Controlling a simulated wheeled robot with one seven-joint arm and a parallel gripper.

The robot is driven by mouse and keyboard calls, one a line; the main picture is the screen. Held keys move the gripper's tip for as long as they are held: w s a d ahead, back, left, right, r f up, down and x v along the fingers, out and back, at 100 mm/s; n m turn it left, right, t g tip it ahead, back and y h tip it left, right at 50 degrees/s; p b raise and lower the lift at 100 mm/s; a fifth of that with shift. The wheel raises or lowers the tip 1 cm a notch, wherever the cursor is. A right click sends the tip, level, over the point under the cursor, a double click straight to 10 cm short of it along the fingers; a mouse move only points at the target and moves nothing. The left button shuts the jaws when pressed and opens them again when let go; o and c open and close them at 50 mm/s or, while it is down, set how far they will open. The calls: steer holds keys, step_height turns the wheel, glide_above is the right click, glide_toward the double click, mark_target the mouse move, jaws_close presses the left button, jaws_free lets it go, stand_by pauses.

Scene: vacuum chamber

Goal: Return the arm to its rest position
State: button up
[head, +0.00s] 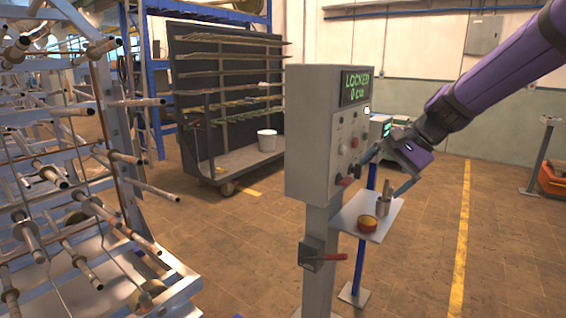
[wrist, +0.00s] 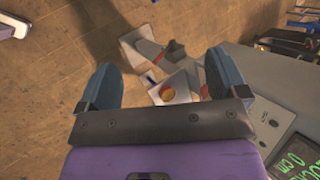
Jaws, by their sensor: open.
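My purple arm (head: 490,80) reaches in from the upper right in the head view. My gripper (head: 378,175) is in front of the control box, close to its panel of knobs. In the wrist view my gripper (wrist: 160,85) has its two blue-grey fingers wide apart with nothing between them. The grey control box (head: 312,135) stands on a post, and its green display (head: 356,87) reads "LOCKED" and "0 cm". Whether a finger touches the panel, I cannot tell.
A small tray (head: 350,222) below my gripper holds a red-and-yellow round item (head: 367,223) and a cup of tools. A lever (head: 325,256) sits on the post. A metal rack (head: 60,180) fills the left.

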steer(key=s+d+r+n+t+h, duration=0.1)
steer(key=s+d+r+n+h, duration=0.1)
steer(key=s, duration=1.1)
steer(key=s+d+r+n+t+h, duration=0.2)
steer(key=s+d+n+h, duration=0.2)
steer(key=s, duration=0.9)
steer(key=d+n, duration=0.2)
steer(key=shift+s+d+h, duration=0.3)
steer(key=shift+s+h, duration=0.05)
steer(key=shift+h, duration=0.05)
